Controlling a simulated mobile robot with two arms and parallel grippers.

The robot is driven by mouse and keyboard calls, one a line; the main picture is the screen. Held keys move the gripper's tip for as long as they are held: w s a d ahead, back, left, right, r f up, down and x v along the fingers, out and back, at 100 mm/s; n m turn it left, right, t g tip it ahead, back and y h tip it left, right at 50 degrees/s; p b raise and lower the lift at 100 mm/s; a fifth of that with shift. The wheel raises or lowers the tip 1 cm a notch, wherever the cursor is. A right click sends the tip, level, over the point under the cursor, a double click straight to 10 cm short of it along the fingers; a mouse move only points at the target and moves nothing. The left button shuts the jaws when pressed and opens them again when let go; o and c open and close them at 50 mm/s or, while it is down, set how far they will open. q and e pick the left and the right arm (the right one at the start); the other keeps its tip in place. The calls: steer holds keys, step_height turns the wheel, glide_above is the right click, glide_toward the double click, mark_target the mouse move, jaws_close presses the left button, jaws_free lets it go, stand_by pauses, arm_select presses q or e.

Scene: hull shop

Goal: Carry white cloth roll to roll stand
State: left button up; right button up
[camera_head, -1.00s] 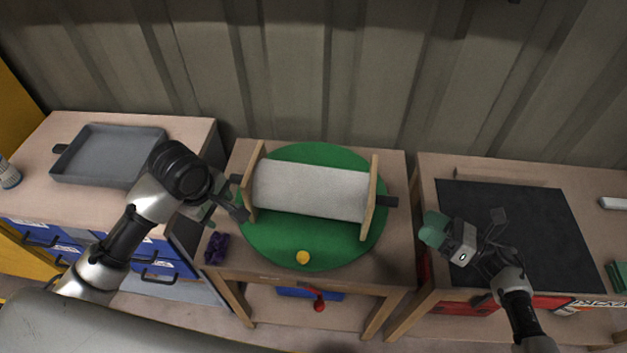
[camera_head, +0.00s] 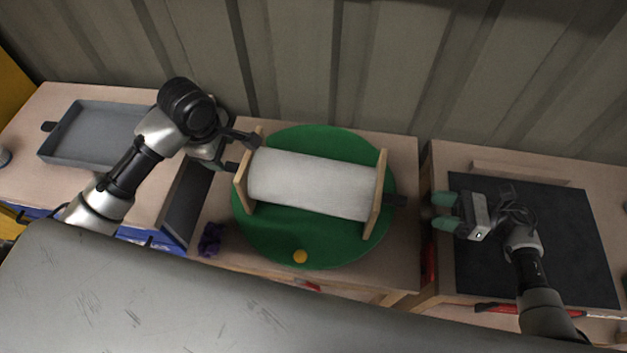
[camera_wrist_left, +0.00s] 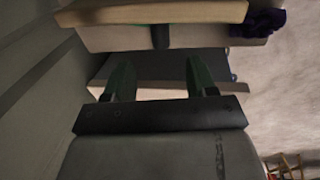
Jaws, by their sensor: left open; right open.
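The white cloth roll (camera_head: 313,184) lies between two upright wooden end boards (camera_head: 376,195) on a round green mat (camera_head: 335,247). Its dark shaft ends stick out past the boards at left (camera_head: 232,167) and right (camera_head: 397,200). I cannot tell whether these boards are the roll stand. My left gripper (camera_head: 220,157) is open just left of the left shaft end. In the left wrist view its open green fingers (camera_wrist_left: 160,78) point toward the shaft end (camera_wrist_left: 160,36), which is under a board edge (camera_wrist_left: 160,12). My right gripper (camera_head: 441,211) is open and empty, right of the right shaft end.
A grey tray (camera_head: 92,133) is on the left table. The right table holds a black mat (camera_head: 575,240) with a wooden strip (camera_head: 520,172) behind it. A yellow knob (camera_head: 300,256) and a purple cloth (camera_head: 211,240) are near the middle table's front. A ribbed wall stands behind.

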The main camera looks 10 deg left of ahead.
mark_target(230, 164)
arm_select(q)
steer(key=f, duration=0.3)
steer(key=w+f, duration=0.1)
steer(key=f, duration=0.4)
steer(key=shift+w+f, duration=0.3)
steer(key=shift+f, duration=0.05)
arm_select(e)
steer(key=a, duration=0.9)
arm_select(q)
jaws_close()
arm_select(e)
jaws_close()
arm_select(q)
steer(key=shift+r, duration=0.1)
arm_select(e)
steer(key=shift+r, duration=0.15)
